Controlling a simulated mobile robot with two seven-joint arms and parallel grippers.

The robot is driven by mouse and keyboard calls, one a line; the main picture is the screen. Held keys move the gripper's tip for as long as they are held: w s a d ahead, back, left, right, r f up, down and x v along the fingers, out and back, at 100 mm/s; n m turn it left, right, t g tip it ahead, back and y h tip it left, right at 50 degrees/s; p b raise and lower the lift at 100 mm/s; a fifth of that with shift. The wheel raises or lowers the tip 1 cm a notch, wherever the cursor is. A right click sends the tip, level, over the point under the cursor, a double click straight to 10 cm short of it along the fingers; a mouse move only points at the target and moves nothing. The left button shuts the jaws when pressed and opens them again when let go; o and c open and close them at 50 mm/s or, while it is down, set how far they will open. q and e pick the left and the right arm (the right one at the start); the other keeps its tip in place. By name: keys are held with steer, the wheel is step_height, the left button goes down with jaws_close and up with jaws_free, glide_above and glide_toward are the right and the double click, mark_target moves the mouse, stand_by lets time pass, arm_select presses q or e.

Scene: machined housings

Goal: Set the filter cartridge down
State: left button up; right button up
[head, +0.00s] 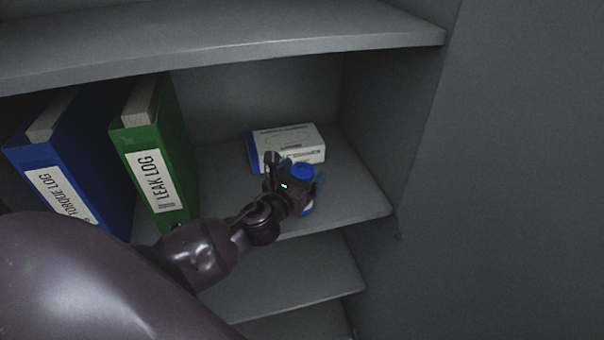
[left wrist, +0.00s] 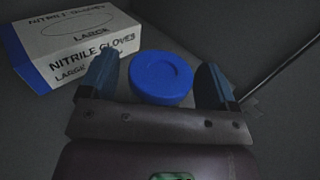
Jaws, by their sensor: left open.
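The filter cartridge (head: 302,171) has a round blue cap and a pale lower part mostly hidden behind my gripper in the head view. It appears upright on the shelf near the front edge; its base contact is hidden. In the left wrist view its blue cap (left wrist: 161,78) lies between the fingers. My left gripper (head: 303,174) is open around the cartridge, one blue-tipped finger on each side. In the left wrist view the gripper (left wrist: 158,84) shows a small gap at the left finger and little or none at the right. My right gripper is out of view.
A white and blue nitrile gloves box (head: 290,143) sits behind the cartridge. A green binder (head: 152,150) and a blue binder (head: 70,165) stand at the left. Another shelf board (head: 230,40) hangs above. The shelf's right side (head: 358,190) is clear up to the side wall.

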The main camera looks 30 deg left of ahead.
arm_select(q)
steer(key=s+b, duration=0.1)
steer(key=s, duration=1.1)
steer(key=shift+d, duration=0.45)
steer(key=s+a+f+n+g+y, duration=0.1)
steer(key=s+f+n+g+y, duration=0.2)
steer(key=n, duration=0.7)
steer(key=s+a+f+n+g+y, duration=0.2)
steer(key=s+n+g, duration=0.15)
steer(key=n, duration=0.65)
steer(key=s+d+f+n+g+h, duration=0.55)
steer(key=s+d+n+g, duration=0.2)
steer(key=n, duration=0.75)
steer(key=w+f+t, duration=0.6)
steer(key=f+t, duration=0.1)
steer(key=f, duration=0.3)
steer(key=shift+w+a+m+t, duration=0.15)
steer(key=shift+a+m+t, duration=0.25)
steer(key=shift+a, duration=0.05)
steer(key=shift+h, duration=0.25)
